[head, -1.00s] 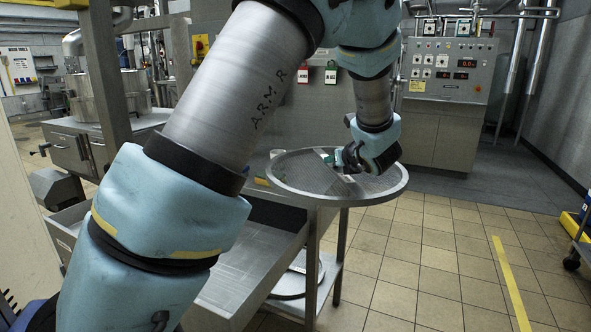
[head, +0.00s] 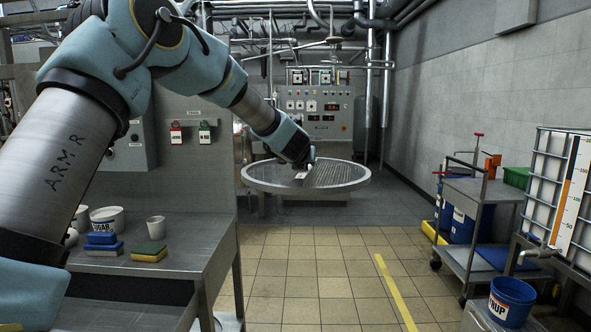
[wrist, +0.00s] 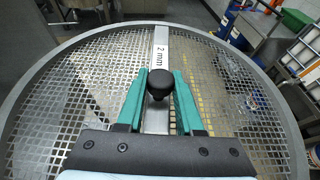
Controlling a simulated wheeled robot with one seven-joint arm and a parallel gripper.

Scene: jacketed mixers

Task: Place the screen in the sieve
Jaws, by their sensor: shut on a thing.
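The round mesh screen (head: 340,178) with a metal rim hangs level from my gripper (head: 306,170) in the head view, out past the end of the steel table. In the wrist view the screen (wrist: 240,80) fills most of the picture. Its flat crossbar, marked "2 mm", carries a black knob (wrist: 161,83). My gripper (wrist: 160,92) has its green fingers shut on this knob. I cannot make out the sieve in these frames.
A steel table (head: 180,240) at the left holds sponges (head: 149,251), a sugar tub (head: 107,218) and a cup (head: 156,227). A trolley (head: 478,235) and a blue bucket (head: 510,302) stand at the right. The tiled floor between is clear. A control panel (head: 317,112) stands behind.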

